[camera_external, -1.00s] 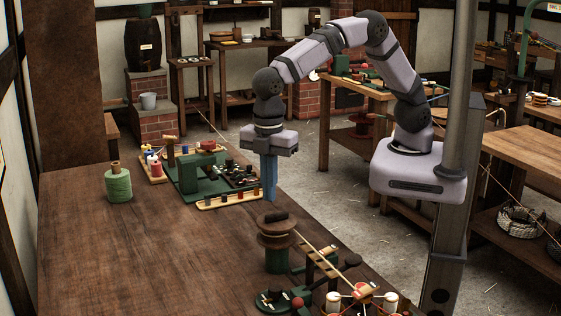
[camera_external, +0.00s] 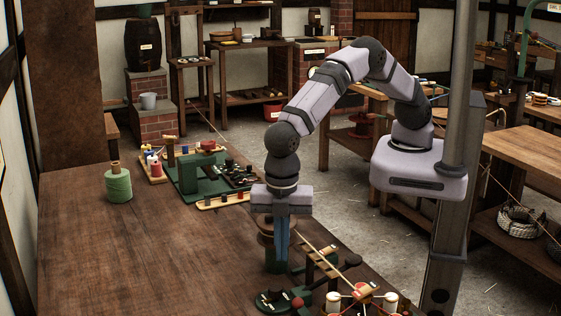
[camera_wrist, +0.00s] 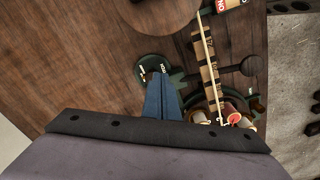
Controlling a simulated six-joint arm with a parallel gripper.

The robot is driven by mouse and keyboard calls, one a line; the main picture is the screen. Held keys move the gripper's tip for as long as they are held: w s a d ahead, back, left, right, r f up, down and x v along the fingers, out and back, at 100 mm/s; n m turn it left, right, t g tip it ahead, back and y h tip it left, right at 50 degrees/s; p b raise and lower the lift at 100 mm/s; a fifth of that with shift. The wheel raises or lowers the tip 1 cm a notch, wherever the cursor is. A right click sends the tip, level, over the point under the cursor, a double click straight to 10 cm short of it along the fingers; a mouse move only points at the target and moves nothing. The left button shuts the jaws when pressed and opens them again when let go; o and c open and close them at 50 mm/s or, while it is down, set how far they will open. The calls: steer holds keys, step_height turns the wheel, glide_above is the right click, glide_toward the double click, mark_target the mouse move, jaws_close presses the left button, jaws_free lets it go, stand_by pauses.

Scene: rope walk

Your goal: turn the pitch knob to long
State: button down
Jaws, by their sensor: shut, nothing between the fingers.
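A small green dial plate with pale lettering and a dark pointer lies on the bench in the wrist view (camera_wrist: 145,66). It also shows at the front of the bench in the external view (camera_external: 270,299); I take it for the pitch knob's dial. The lettering is too small to read surely, so I cannot tell which mark the knob points at. My gripper (camera_external: 281,262) points down with its blue fingers shut and empty. In the wrist view its fingertips (camera_wrist: 158,82) overlap the dial's lower edge. In the external view they are beside the wooden reel, behind the dial.
A rope (camera_external: 320,246) runs past a stepped wooden rack (camera_wrist: 210,72).

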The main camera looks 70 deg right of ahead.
mark_target(275, 293)
steer(key=shift+f+b, duration=1.85)
steer(key=shift+f, duration=0.4)
steer(key=shift+f+b, duration=0.35)
steer(key=shift+f, duration=0.8)
steer(key=shift+a, duration=0.2)
steer(key=shift+w+r+p, duration=0.1)
steer(key=shift+w+p, duration=0.35)
steer(key=shift+p, duration=0.05)
steer(key=shift+w+a, duration=0.1)
steer(key=shift+w, duration=0.05)
steer(key=shift+w+d, duration=0.1)
steer(key=shift+d, duration=0.3)
